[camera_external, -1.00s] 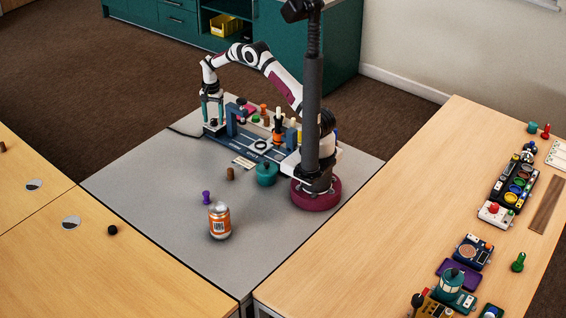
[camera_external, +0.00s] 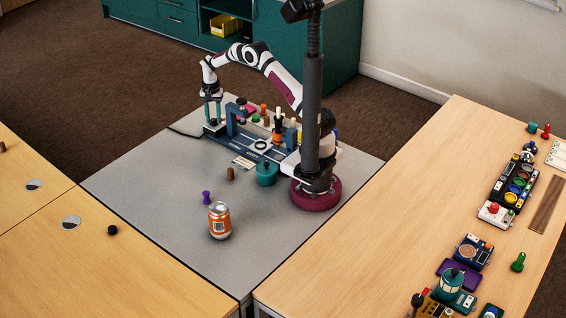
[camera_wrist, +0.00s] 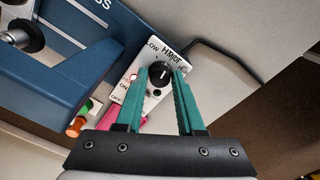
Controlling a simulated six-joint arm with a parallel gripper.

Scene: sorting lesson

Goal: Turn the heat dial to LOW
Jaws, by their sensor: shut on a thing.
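The heat dial (camera_wrist: 161,75) is a round black knob with a pale pointer mark, on a white panel (camera_wrist: 152,103). LOW is printed at the panel's upper left, with another label, probably HIGH, to its right. In the wrist view the pointer mark points roughly upward; its exact setting is hard to read. My gripper (camera_wrist: 160,73) has its teal fingers on either side of the knob and is shut on it. In the outside view my gripper (camera_external: 213,112) points down at the far left end of the blue station (camera_external: 240,147); the dial is hidden there.
A blue upright frame (camera_external: 231,120) stands just right of my gripper. A teal pot (camera_external: 266,174), a brown peg (camera_external: 230,174), a purple peg (camera_external: 206,198) and an orange can (camera_external: 219,221) stand on the grey table. The table's front left is clear.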

